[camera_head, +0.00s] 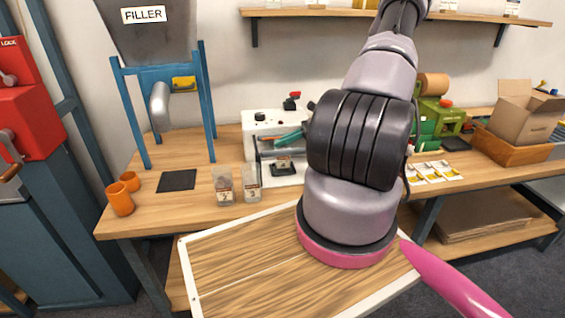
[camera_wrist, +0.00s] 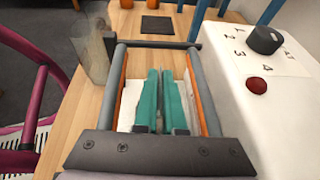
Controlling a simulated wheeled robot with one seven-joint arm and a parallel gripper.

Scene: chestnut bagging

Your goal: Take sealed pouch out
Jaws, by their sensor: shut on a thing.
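My gripper (camera_head: 291,138) reaches into the white sealer (camera_head: 262,128) from the right in the head view. Its teal fingers (camera_wrist: 161,102) are close together in the wrist view, shut on the pouch (camera_head: 283,160). The pouch shows small under the fingertips in the head view, low in the sealer's opening above a dark pad. In the wrist view the fingers mostly hide it, and I cannot tell whether its seal is closed. The sealer also shows in the wrist view (camera_wrist: 262,120), with a dial and a red button, close on the right.
Two clear pouches (camera_head: 223,186) (camera_head: 251,183) stand left of the sealer; one shows in the wrist view (camera_wrist: 95,52). A black mat (camera_head: 177,180), orange cups (camera_head: 120,199) and the filler (camera_head: 150,30) are farther left. A white-edged wooden tray (camera_head: 250,290) lies in front. A carton (camera_head: 525,112) is right.

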